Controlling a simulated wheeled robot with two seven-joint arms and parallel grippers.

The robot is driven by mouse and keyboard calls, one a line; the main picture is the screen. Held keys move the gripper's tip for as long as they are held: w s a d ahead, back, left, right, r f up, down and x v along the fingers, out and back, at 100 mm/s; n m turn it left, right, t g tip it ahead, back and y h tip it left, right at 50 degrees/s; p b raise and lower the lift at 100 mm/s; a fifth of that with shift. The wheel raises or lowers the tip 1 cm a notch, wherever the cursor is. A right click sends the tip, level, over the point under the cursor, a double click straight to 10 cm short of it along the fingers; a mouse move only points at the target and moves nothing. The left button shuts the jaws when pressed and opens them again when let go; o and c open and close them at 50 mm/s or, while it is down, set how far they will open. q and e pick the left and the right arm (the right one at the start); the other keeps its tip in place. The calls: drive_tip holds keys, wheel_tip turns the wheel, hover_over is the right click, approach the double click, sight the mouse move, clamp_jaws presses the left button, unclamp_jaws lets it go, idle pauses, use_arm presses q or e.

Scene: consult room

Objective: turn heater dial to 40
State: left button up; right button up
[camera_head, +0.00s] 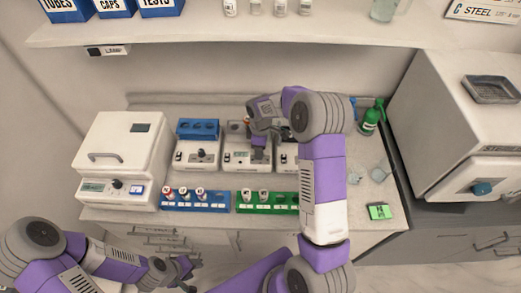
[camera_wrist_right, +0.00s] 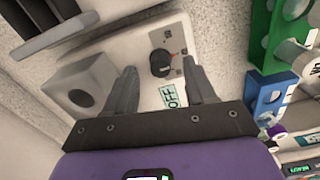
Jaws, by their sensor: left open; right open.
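The heater is a white box in the middle of a row of small devices; its front (camera_head: 237,164) shows in the head view. In the right wrist view, its round black dial (camera_wrist_right: 161,64) has an orange mark and small labels too blurred to read. A display (camera_wrist_right: 168,96) beside the dial reads OFF. My right gripper (camera_wrist_right: 164,86) is open, with its fingers on either side of the dial area and nothing between them. I cannot tell if they touch the panel. My left gripper (camera_head: 186,268) is open, low in front of the counter and away from the heater.
A similar device with a blue block (camera_head: 198,129) stands left of the heater. Blue (camera_head: 195,207) and green (camera_head: 265,208) racks with vials lie in front. A larger white machine (camera_head: 120,150) is at left, a green bottle (camera_head: 371,119) at right. A shelf (camera_head: 200,32) overhangs behind.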

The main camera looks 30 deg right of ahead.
wheel_tip(320, 180, up, 6)
drive_tip(key=shift+f, duration=0.1)
idle(0.5)
